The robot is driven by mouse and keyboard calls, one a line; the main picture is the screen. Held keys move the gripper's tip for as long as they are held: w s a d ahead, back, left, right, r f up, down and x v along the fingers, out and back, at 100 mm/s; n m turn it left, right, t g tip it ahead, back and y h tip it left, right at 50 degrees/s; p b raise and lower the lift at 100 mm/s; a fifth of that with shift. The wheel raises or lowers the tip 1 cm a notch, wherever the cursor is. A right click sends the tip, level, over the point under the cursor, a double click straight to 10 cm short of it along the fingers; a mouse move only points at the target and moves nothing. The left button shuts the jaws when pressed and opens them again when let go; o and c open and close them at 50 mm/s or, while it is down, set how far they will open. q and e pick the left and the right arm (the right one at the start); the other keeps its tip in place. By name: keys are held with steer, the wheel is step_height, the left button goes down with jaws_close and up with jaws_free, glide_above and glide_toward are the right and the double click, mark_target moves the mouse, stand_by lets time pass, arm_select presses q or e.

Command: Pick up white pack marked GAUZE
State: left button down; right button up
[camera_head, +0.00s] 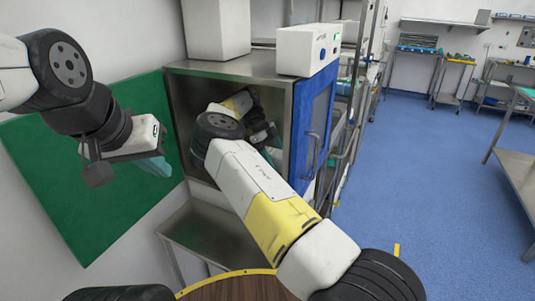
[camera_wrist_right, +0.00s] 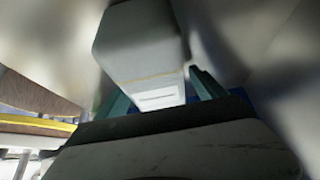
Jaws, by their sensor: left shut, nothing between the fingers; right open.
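A white, block-like pack (camera_wrist_right: 140,45) shows in the right wrist view, with a small pale label on its near end. I cannot read any GAUZE marking. My right gripper (camera_wrist_right: 160,92) is open, its teal fingers on either side of the pack's near end; contact cannot be told. In the head view my right arm reaches into the open steel cabinet (camera_head: 240,68), and its gripper is mostly hidden there. The pack cannot be made out in the head view. My left gripper (camera_head: 157,166) is shut and empty in front of the green panel.
A blue door (camera_head: 313,125) stands at the cabinet's right side. A white box (camera_head: 215,28) and a white device (camera_head: 307,50) stand on top. A steel shelf (camera_head: 208,235) is below. The green panel (camera_head: 60,180) is at left.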

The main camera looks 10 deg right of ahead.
steer(key=shift+f, duration=0.2)
steer(key=c, duration=1.7)
jaws_close()
steer(key=shift+r, duration=0.25)
